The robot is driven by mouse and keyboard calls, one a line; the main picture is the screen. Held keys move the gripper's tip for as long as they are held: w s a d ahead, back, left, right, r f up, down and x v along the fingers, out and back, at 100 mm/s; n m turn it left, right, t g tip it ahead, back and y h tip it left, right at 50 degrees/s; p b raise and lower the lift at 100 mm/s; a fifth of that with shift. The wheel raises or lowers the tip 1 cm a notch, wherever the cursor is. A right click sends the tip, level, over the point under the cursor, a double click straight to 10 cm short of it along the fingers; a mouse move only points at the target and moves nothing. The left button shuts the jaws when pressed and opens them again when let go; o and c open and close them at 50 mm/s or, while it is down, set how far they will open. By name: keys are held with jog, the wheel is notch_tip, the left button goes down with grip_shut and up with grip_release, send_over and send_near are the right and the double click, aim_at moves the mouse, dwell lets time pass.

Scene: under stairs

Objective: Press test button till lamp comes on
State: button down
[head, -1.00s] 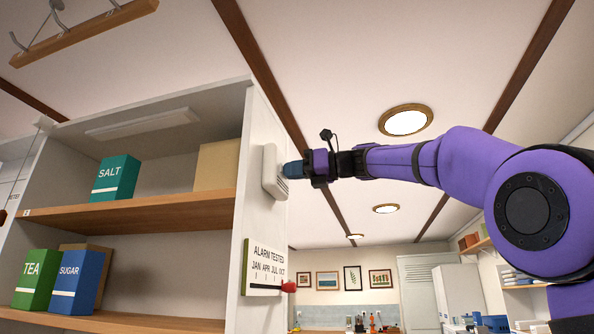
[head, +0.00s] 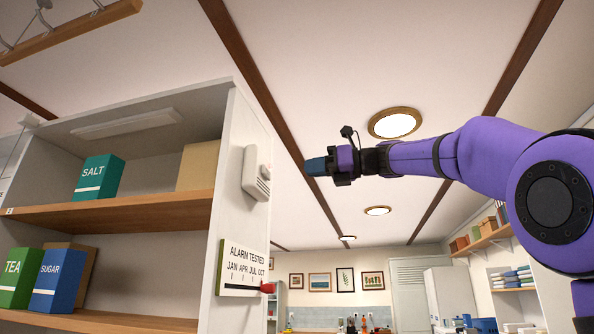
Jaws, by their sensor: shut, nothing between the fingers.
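The white alarm unit (head: 254,174) is fixed to the side panel of the shelf cabinet. It has a slotted lower part and a small pale pinkish button or lamp (head: 266,170) on its face; I cannot tell which, or whether it is lit. My gripper (head: 308,167) is shut and empty, its blue fingertips pointing left at the alarm. A clear gap lies between the fingertips and the alarm.
An "ALARM TESTED" board (head: 244,268) with a red marker (head: 267,287) hangs below the alarm. The cabinet shelf (head: 120,212) holds boxes, including the salt box (head: 101,177). The space around my gripper is open.

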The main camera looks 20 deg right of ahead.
jog(key=shift+v, duration=2.05)
jog(key=s+a+f+n+g+h, duration=0.15)
jog(key=s+f+n+h, duration=0.3)
jog(key=f, duration=0.75)
jog(key=s+a+f+n+g+h, duration=0.1)
jog(key=s+a+f+n+h, duration=0.3)
jog(key=f, duration=0.8)
jog(key=s+d+f+n+g+h, duration=0.1)
jog(key=s+d+f+n+h, duration=0.1)
jog(key=s+f+n, duration=0.3)
jog(key=s+d+f+n+g+h, duration=0.1)
jog(key=s+f+n, duration=0.4)
jog(key=f, duration=0.9)
jog(key=s+d+f+n+g+h, duration=0.1)
jog(key=s+d+f+n+h, duration=0.2)
jog(key=f, duration=0.6)
jog(key=s+n, duration=0.2)
jog(key=n, duration=0.1)
jog(key=shift+n, duration=0.35)
